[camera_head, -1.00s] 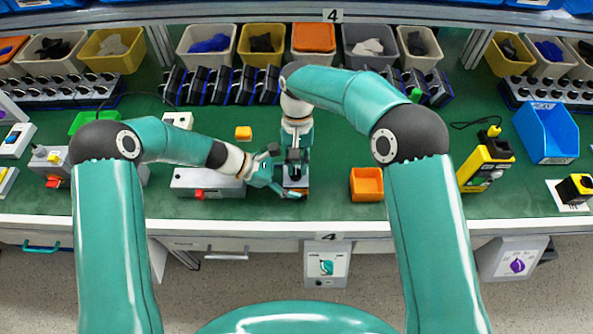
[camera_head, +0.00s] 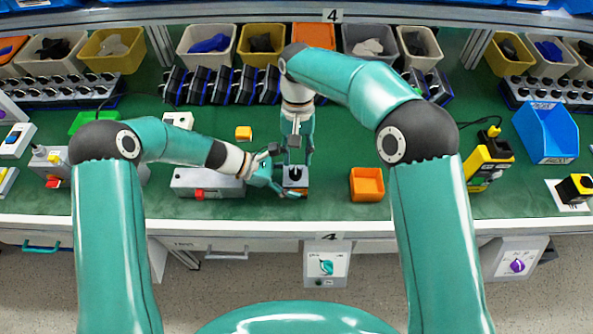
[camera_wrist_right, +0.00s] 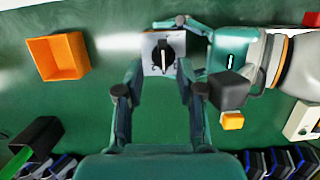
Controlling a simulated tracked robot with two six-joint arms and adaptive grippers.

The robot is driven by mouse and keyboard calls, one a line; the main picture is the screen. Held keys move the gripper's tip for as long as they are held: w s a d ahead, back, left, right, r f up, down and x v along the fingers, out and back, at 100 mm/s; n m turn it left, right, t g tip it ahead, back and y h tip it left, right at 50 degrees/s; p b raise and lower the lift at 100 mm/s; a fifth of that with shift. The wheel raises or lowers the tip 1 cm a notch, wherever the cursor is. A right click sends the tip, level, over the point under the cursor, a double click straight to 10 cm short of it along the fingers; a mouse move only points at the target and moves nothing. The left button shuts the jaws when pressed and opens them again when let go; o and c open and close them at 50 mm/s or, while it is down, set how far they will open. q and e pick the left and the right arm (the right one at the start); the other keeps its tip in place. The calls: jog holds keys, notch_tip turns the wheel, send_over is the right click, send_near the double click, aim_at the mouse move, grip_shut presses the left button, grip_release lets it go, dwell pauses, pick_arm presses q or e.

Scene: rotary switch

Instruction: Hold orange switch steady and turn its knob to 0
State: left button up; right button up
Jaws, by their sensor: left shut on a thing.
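The switch (camera_head: 296,183) stands near the table's front edge, with a grey face and a bit of orange on its side. Its black knob (camera_wrist_right: 162,54) shows a white line running nearly straight up and down in the right wrist view; the face's marks are too small to read. My left gripper (camera_head: 286,175) is shut on the switch from the left, one finger on its far side and one on its near side. My right gripper (camera_head: 297,152) is open and empty behind the switch; in its wrist view its fingers (camera_wrist_right: 160,78) are spread just short of the knob.
An orange bin (camera_head: 367,185) stands to the right, and a small yellow-orange block (camera_head: 243,132) lies behind. Green table between them is bare. Several black devices line the back.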

dwell(0.3)
pick_arm(q)
jog(key=o, duration=1.2)
jog(key=shift+o, duration=0.2)
jog(key=v, duration=1.2)
